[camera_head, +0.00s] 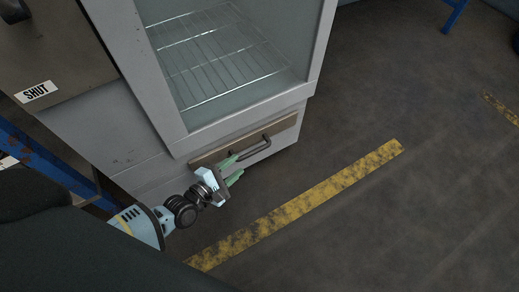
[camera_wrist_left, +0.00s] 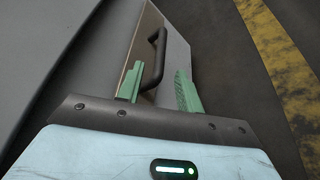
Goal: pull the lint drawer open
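The lint drawer (camera_head: 284,124) is a low panel with a brown upper edge at the foot of the grey cabinet. Its dark bar handle (camera_head: 256,146) runs along the front. My left gripper (camera_head: 236,166) is open, with its green fingers pointing at the handle's near end. In the left wrist view the handle (camera_wrist_left: 159,55) stands up from the drawer front (camera_wrist_left: 177,57), between and ahead of the fingertips of my left gripper (camera_wrist_left: 160,80). One finger looks close to the handle; I cannot tell whether they touch. My right gripper is out of view.
The cabinet (camera_head: 150,85) has a glass-fronted chamber with a wire rack (camera_head: 215,60) above the drawer. A worn yellow floor stripe (camera_head: 310,195) runs in front. A blue frame (camera_head: 50,160) stands at the left.

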